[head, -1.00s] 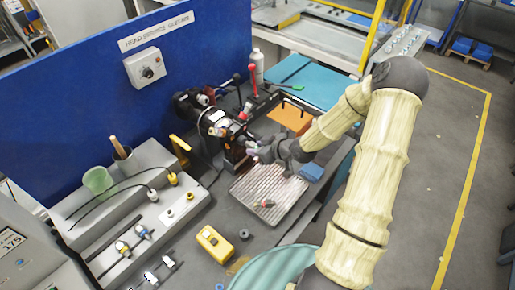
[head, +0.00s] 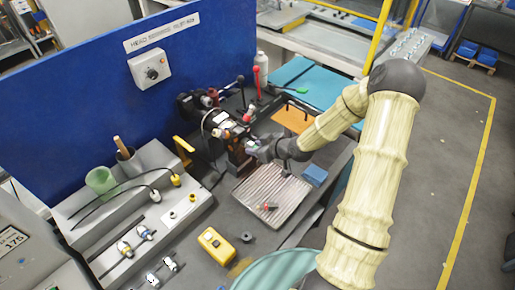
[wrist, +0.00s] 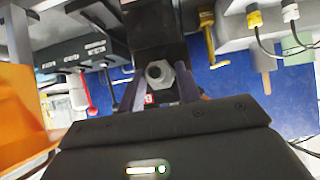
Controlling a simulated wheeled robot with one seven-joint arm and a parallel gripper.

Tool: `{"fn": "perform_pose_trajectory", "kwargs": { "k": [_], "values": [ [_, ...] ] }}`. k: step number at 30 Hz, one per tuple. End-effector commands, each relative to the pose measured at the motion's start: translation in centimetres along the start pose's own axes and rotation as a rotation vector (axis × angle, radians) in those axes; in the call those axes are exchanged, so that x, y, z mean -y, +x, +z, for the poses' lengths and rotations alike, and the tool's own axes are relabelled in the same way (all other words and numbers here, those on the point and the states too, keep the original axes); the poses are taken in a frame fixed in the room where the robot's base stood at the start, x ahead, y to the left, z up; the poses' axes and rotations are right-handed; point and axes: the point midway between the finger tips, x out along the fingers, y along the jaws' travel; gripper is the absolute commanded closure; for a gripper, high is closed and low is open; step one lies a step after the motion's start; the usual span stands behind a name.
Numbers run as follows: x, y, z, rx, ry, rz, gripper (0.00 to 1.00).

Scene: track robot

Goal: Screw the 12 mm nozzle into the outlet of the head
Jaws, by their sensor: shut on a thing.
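The head (head: 232,135) is a dark assembly with hoses and fittings, standing at the blue panel in the head view. My gripper (head: 254,148) is close against its right side. In the wrist view my gripper (wrist: 160,90) has its two fingers shut on the nozzle (wrist: 158,72), a grey hexagonal metal piece with a dark bore. The nozzle lies in line with a dark block of the head (wrist: 155,30) beyond it. The outlet is hidden behind the nozzle, and I cannot tell whether they touch. No size marking on the nozzle is readable.
A ribbed metal tray (head: 272,195) below my arm holds a small red-tipped tool (head: 268,207). An orange plate (head: 292,119), a blue block (head: 314,175) and a yellow box (head: 216,244) are nearby. A grey stepped rack (head: 135,215) with cabled fittings stands left.

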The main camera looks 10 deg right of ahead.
Motion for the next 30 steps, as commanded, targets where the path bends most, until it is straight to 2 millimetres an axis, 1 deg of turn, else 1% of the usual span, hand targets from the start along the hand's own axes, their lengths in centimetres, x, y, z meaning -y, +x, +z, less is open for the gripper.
{"fn": "perform_pose_trajectory", "kwargs": {
  "k": [1, 2, 3, 5, 6, 14, 17, 22, 30],
  "values": [
    [0.0, 0.1, -0.1, -0.001, -0.001, 0.000, 0.90],
    [0.0, 0.1, -0.1, -0.001, 0.000, 0.000, 0.62],
    [0.0, 0.1, -0.1, -0.001, 0.000, 0.000, 0.55],
    [0.0, 0.1, -0.1, -0.001, 0.000, 0.000, 0.43],
    [0.0, 0.1, -0.1, -0.001, 0.000, 0.000, 0.41],
    [0.0, 0.0, 0.0, 0.000, 0.000, 0.001, 0.41],
    [-0.1, -0.3, 0.0, -0.001, 0.000, 0.002, 0.41],
    [-0.2, -2.2, 0.0, -0.002, 0.000, 0.004, 0.41],
    [-0.1, -6.6, 0.0, -0.001, 0.000, 0.004, 0.41]
  ]
}}
